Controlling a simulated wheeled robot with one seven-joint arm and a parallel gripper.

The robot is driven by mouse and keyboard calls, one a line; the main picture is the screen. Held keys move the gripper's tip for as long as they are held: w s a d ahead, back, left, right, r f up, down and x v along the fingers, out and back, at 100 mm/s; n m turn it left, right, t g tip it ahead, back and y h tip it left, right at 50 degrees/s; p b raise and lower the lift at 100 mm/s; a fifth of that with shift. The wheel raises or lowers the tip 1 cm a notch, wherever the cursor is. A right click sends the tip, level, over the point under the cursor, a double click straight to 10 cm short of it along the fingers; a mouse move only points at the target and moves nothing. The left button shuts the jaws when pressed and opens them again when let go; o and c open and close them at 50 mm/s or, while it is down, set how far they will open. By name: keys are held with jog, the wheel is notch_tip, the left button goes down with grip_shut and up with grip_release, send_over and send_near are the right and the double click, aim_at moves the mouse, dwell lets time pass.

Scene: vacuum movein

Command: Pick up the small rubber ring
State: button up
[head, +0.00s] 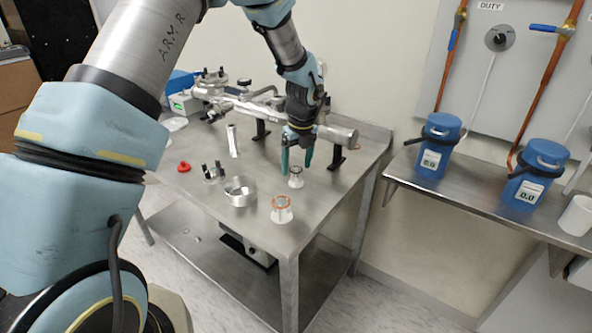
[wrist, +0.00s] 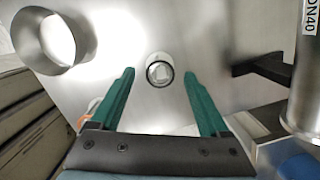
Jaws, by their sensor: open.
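A small dark rubber ring (head: 296,169) sits around the top of a small pale stand (head: 296,181) on the steel table. In the wrist view the dark ring (wrist: 149,76) shows as a thin circle around a pale centre. My gripper (head: 296,169) is open with green fingers pointing down. In the wrist view the ring appears between the fingertips (wrist: 159,72), with a gap on each side. I cannot tell exactly how high the tips are over it. A larger orange ring (head: 282,198) sits on another pale stand nearer the table's front corner.
A metal collar (head: 239,192) stands left of the stands, with a red knob-like part (head: 184,167) farther left. A metal pipe assembly (head: 250,107) on dark supports runs behind my gripper. A shelf with blue containers (head: 437,145) is at right.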

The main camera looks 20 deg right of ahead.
jog(key=shift+c, duration=0.2)
jog(key=c, duration=1.2)
jog(key=shift+r, duration=0.1)
